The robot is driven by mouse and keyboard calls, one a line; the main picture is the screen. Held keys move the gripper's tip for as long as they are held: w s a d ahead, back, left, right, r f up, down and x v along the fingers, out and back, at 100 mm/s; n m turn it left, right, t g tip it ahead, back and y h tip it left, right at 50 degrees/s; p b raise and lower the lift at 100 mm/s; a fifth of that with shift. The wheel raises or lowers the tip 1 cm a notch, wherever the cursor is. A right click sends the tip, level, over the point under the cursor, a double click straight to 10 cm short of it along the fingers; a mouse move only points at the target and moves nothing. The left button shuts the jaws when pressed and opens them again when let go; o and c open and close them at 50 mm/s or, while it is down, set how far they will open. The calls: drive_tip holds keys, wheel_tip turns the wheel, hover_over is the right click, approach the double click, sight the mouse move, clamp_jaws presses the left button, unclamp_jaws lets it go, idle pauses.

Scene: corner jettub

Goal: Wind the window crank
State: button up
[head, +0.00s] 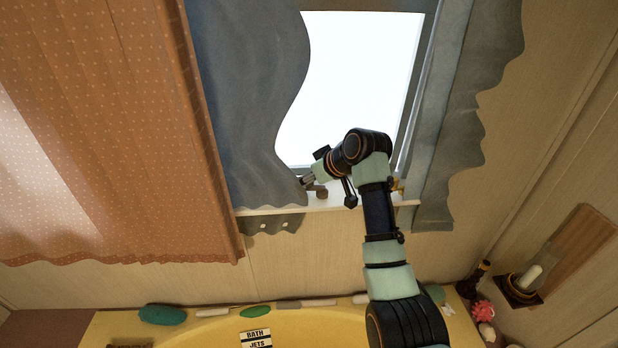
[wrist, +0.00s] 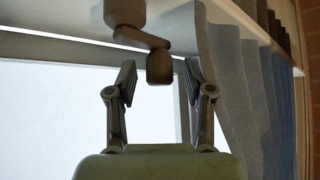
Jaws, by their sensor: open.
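The window crank (wrist: 142,39) hangs into the upper middle of the wrist view, a grey-brown base, a short arm and a stubby knob (wrist: 159,68). In the head view the small crank (head: 321,192) is at the window sill, partly hidden by my arm. My gripper (wrist: 160,84) is open, one finger on each side of the knob. The knob lies between the fingertips, with visible gaps on both sides. In the head view my gripper (head: 306,181) is at the sill beside the left curtain's edge. The bright window (head: 350,70) is behind it.
Blue-grey curtains hang left (head: 245,100) and right (head: 465,110) of the window; the left one comes close to my gripper. An orange dotted curtain (head: 110,130) hangs farther left. Below is the yellow tub (head: 200,332) with several items along its rim. A wall candle holder (head: 520,288) is at right.

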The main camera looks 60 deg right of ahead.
drive_tip(key=v, duration=1.2)
drive_tip(key=shift+w+a+f, duration=0.1)
drive_tip(key=w+a+f+n+t+p, duration=0.1)
drive_tip(key=w+a+f, duration=0.25)
drive_tip(key=a, duration=0.45)
drive_tip(key=w+a+f+p, duration=0.1)
drive_tip(key=w+a+f, duration=0.1)
drive_tip(key=w+a, duration=0.5)
drive_tip(key=w+a+f+n+t+p, duration=0.1)
drive_tip(key=w+a+f, duration=0.15)
drive_tip(key=a, duration=0.75)
drive_tip(key=s+a+n+t+y+p, duration=0.1)
drive_tip(key=s+a, duration=0.3)
drive_tip(key=a, duration=0.9)
drive_tip(key=s+a+f+t+y, duration=0.1)
drive_tip(key=s+a, duration=0.4)
drive_tip(key=a, duration=0.8)
drive_tip(key=shift+n+y+p, duration=0.4)
drive_tip(key=shift+y, duration=0.1)
